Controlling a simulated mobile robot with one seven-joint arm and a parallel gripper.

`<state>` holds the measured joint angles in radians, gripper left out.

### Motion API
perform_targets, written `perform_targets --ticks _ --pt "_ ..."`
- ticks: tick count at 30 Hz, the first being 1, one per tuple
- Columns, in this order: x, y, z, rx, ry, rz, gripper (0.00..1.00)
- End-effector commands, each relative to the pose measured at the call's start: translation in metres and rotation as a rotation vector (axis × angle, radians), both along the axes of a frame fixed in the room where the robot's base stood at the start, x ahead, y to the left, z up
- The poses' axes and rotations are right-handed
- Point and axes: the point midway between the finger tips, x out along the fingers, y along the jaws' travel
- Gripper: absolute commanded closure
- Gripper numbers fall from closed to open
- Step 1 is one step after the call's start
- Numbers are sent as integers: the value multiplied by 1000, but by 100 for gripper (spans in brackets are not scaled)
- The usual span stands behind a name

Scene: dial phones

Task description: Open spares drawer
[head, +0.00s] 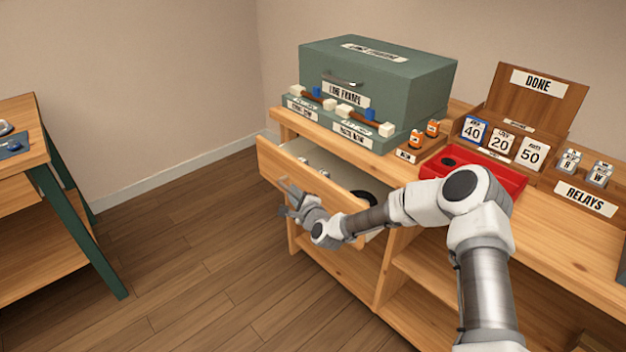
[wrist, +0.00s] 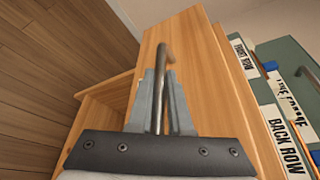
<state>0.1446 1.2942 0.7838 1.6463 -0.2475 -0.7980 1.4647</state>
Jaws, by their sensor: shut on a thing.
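The spares drawer (head: 278,173) under the wooden bench top stands partly pulled out in the head view. White items and a dark round thing (head: 364,197) show inside it. My gripper (head: 287,198) is at the drawer's front face. In the wrist view its fingers (wrist: 160,100) are shut around the metal bar handle (wrist: 163,62), which stands off the wooden drawer front (wrist: 205,75). My arm hides the right part of the drawer in the head view.
On the bench stand a green line frame box (head: 400,85), a red tray (head: 505,179), a DONE rack (head: 530,100) with number cards, and relays (head: 585,170). Another table (head: 45,175) stands at the left. The floor (head: 190,250) between is clear.

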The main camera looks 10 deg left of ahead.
Motion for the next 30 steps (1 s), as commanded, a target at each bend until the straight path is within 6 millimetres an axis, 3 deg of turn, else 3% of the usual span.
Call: perform_targets --ticks 6,15,22,30 --pt "-48 37 -1 0 3 5 100" --pt "-92 71 -2 0 3 4 100" --pt "-106 83 -2 0 3 1 100" --pt "-110 85 -1 0 2 1 100"
